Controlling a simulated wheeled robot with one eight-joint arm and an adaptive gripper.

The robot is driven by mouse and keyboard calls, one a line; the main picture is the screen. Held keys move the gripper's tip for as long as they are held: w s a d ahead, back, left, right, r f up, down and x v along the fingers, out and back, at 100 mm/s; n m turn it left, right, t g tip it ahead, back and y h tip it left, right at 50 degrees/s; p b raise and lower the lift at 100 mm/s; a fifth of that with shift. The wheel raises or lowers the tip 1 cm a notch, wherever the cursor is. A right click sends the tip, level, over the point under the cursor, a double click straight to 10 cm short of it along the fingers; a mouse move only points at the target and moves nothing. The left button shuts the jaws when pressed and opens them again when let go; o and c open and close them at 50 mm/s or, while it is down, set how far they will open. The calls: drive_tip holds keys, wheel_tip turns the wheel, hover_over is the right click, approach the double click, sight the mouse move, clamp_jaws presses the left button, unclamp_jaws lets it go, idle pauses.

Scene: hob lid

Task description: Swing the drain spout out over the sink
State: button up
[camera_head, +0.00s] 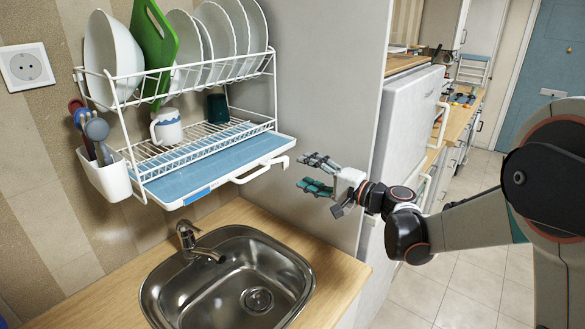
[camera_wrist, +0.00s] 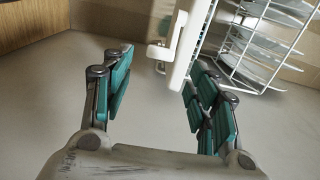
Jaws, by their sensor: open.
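The white drain spout (camera_head: 262,170) is at the front right edge of the dish rack's drip tray (camera_head: 215,160), lying along that edge. In the wrist view the spout (camera_wrist: 168,42) shows beyond my fingertips, between their two lines and nearer the top. My gripper (camera_head: 311,173) is open and empty, just right of the spout's end and apart from it. Its teal-padded fingers also show in the wrist view (camera_wrist: 158,80). The steel sink (camera_head: 245,275) is below the rack in the counter.
The wall rack (camera_head: 200,130) holds plates, a green board (camera_head: 154,50), a white mug (camera_head: 166,127) and a dark cup (camera_head: 218,107). A utensil holder (camera_head: 107,176) hangs at its left. The tap (camera_head: 195,240) stands behind the sink. A grey panel (camera_head: 325,90) is behind my gripper.

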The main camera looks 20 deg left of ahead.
sight(288, 164)
drive_tip(key=x, duration=0.6)
drive_tip(key=shift+b, duration=0.35)
drive_tip(key=shift+s, duration=0.1)
drive_tip(key=c, duration=1.1)
